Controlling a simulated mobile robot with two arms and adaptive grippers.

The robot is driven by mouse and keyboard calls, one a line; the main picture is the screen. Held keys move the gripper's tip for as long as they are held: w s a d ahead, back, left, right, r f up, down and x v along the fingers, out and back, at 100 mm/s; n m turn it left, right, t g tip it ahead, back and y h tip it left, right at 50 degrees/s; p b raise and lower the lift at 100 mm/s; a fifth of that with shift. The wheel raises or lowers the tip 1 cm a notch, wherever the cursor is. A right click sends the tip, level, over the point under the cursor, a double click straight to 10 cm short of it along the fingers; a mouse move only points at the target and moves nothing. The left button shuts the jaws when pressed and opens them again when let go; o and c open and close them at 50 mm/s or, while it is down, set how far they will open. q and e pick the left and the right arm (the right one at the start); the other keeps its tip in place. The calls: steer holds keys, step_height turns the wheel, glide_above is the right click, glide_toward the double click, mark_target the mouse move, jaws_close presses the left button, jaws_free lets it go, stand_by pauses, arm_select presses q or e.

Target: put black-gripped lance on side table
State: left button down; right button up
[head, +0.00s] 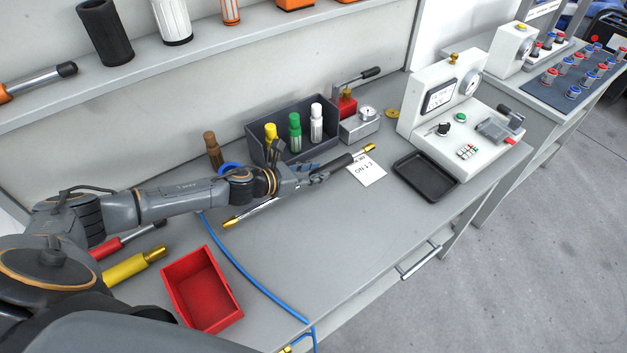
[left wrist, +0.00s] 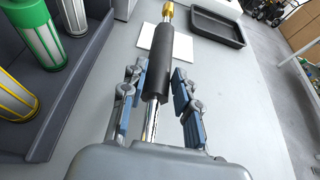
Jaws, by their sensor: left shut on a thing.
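The black-gripped lance (head: 338,166) has a black grip, a shiny metal shaft and brass ends. It lies slanted across the grey workbench in the head view, and I cannot tell if it is clear of the surface. My left gripper (head: 312,174) is shut on it near the rear of the black grip. In the left wrist view, the lance (left wrist: 156,78) runs between the fingers of the left gripper (left wrist: 158,82). A second grey table (head: 530,122) stands beyond the bench at the right. My right gripper is not in view.
A dark bin (head: 257,142) with colored bottles stands behind the lance. A white card (head: 368,172), a black tray (head: 428,180) and a white test unit (head: 455,110) are to the right. A red bin (head: 203,290) and a blue hose (head: 255,282) are in front.

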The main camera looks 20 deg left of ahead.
arm_select(q)
steer(key=shift+a+f, duration=0.15)
steer(key=shift+f, duration=1.4)
steer(key=c, duration=1)
jaws_free()
steer(key=shift+f, duration=0.15)
steer(key=shift+s+a, duration=0.15)
steer(key=shift+s, duration=0.1)
steer(key=b+v, duration=0.2)
steer(key=v, duration=0.8)
steer(key=shift+s+a+r, duration=0.25)
steer(key=shift+s+r, duration=0.25)
steer(key=shift+s, duration=0.1)
